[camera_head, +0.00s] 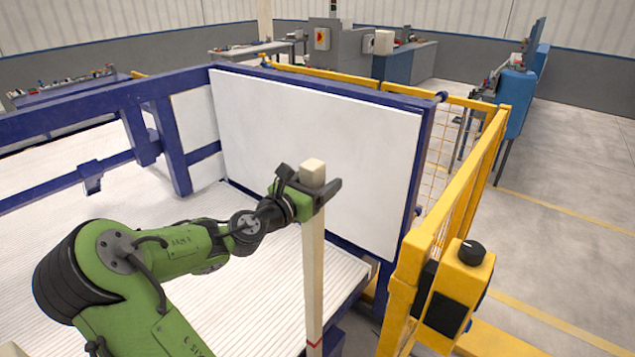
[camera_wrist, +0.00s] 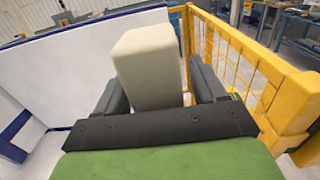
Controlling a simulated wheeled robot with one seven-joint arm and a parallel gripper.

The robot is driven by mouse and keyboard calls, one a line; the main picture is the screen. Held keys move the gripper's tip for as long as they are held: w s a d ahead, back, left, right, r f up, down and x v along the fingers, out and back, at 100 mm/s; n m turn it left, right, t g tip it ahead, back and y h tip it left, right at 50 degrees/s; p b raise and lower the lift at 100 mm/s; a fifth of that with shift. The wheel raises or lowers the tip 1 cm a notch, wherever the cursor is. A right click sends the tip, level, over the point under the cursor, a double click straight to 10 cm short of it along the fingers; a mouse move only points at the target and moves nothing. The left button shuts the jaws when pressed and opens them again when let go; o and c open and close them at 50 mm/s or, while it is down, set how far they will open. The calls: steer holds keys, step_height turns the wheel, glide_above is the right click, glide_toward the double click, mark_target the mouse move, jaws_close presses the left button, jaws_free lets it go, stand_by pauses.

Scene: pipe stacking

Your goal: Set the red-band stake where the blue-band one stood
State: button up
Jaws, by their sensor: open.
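The red-band stake (camera_head: 313,270) is a pale, square-section post standing about upright, with a red band low on it near the bottom edge of the head view. Its foot is out of frame. My gripper (camera_head: 311,188) is at the upper end of this stake, with its open jaws on either side of it. In the wrist view the stake's top (camera_wrist: 148,65) stands between the two dark fingers and rises past them. I cannot tell whether either finger touches it. No blue-band stake shows in either view.
A white panel (camera_head: 315,150) in a blue frame stands behind the stake. A yellow fence (camera_head: 455,185) with a yellow control box (camera_head: 460,285) is close on the right. A white ribbed bed (camera_head: 255,295) lies to the left. Open floor (camera_head: 570,200) lies beyond the fence.

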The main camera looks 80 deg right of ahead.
mark_target(318, 160)
jaws_close()
stand_by(0.3)
step_height(318, 160, up, 7)
steer(key=p, duration=0.7)
steer(key=shift+f, duration=0.2)
steer(key=shift+r+p, duration=0.4)
steer(key=shift+r, duration=0.9)
step_height(318, 160, up, 12)
